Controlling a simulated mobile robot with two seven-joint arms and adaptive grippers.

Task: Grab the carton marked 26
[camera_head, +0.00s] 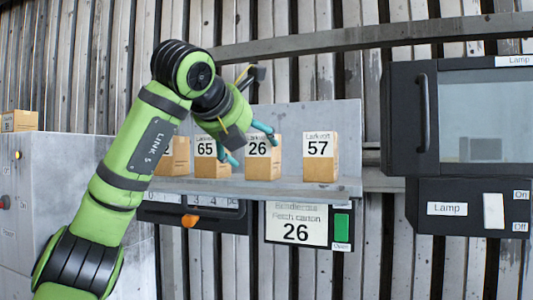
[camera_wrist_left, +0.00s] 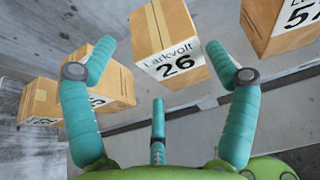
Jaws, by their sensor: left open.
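The carton marked 26 (camera_head: 262,160) is a brown box with a white label, standing on a grey shelf (camera_head: 335,187) between the cartons marked 65 and 57. It also shows in the left wrist view (camera_wrist_left: 165,40), ahead of and between my open fingers. My left gripper (camera_head: 250,147) is open and empty, just in front of the carton; its teal fingers partly cover the 65 and 26 cartons in the head view. I see no finger shut on the carton. My right gripper is not in view.
The carton marked 65 (camera_head: 212,169) stands left of it, the carton marked 57 (camera_head: 320,165) right, with gaps between. Another carton (camera_head: 173,157) is partly behind my arm. A dark machine (camera_head: 400,140) stands at right.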

